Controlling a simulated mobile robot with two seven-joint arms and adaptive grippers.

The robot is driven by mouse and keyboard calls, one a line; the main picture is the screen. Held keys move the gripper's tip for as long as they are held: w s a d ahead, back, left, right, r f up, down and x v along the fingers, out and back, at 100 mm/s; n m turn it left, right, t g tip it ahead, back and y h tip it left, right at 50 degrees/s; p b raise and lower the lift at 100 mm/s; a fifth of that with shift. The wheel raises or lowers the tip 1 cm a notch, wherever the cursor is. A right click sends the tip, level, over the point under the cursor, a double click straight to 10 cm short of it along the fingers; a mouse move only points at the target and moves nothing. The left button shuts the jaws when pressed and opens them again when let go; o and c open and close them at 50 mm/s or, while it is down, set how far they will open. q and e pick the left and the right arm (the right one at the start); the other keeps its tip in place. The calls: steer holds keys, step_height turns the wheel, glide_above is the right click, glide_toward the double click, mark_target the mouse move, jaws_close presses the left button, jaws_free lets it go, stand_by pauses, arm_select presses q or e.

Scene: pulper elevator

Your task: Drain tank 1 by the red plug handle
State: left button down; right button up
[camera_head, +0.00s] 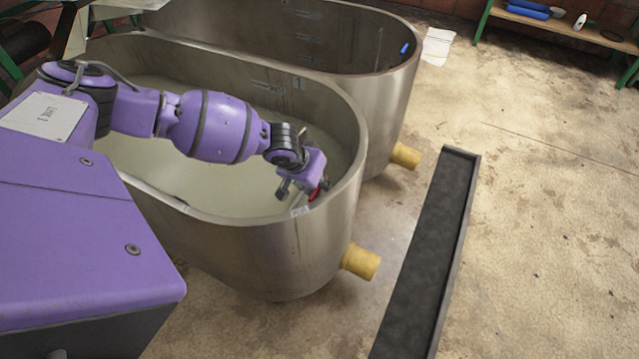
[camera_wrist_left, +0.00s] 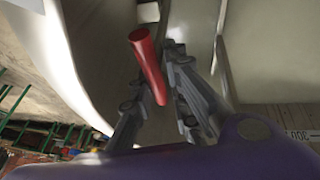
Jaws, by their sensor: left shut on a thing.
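The near steel tank (camera_head: 265,255) holds pale, cloudy liquid (camera_head: 225,185). The red plug handle (camera_head: 315,193) shows as a small red patch inside its right end, close to the rim. My left gripper (camera_head: 301,190) reaches over the tank and is shut on this handle. In the left wrist view the red handle (camera_wrist_left: 148,62) is a slanted red bar between the fingers. The handle's lower end and the plug are hidden. A yellow outlet pipe (camera_head: 360,261) sticks out low on the tank's right end. My right gripper is not in view.
A second steel tank (camera_head: 385,100) stands behind, with its own yellow outlet (camera_head: 405,156). A dark floor channel (camera_head: 430,260) runs to the right of both tanks. The concrete floor beyond is mostly clear. A green-legged shelf (camera_head: 560,25) stands at the back right.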

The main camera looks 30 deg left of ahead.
arm_select(q)
steer(key=r+p, duration=0.1)
steer(key=r, duration=0.2)
steer(key=r+p, duration=0.2)
steer(key=r, duration=0.1)
steer(key=r+p, duration=0.1)
steer(key=r, duration=0.2)
steer(key=shift+w+d+p, duration=0.2)
steer(key=shift+w+p, duration=0.05)
steer(key=shift+p, duration=0.15)
steer(key=shift+r, duration=0.25)
steer(key=shift+s, duration=0.1)
steer(key=shift+s+f, duration=0.1)
steer(key=c, duration=1.7)
jaws_free()
steer(key=shift+c, duration=0.2)
steer(key=shift+f, duration=0.1)
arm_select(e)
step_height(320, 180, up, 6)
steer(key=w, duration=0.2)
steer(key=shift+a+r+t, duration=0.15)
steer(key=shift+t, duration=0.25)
arm_select(q)
steer(key=shift+a, duration=0.1)
